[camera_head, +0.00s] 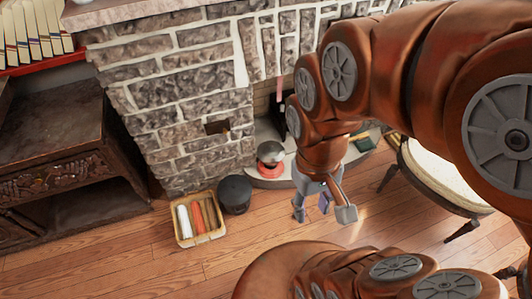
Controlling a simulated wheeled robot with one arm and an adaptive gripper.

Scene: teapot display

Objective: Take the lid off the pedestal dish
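A small silver-grey rounded thing (270,152) sits over a red base (266,170) on the pale hearth. It is too small to tell whether it is the lidded pedestal dish. No other thing in view can be made out as the dish or its lid. My gripper (322,212) hangs below my copper-coloured arm, to the right of and nearer than the red base. Its two fingers are spread apart and the gripper looks open. A small purplish patch shows between the fingers; I cannot tell what it is.
A stone fireplace (170,90) fills the back. A yellow crate (189,239) with rolled things and a dark round pot (235,194) stand on the wooden floor (130,262).

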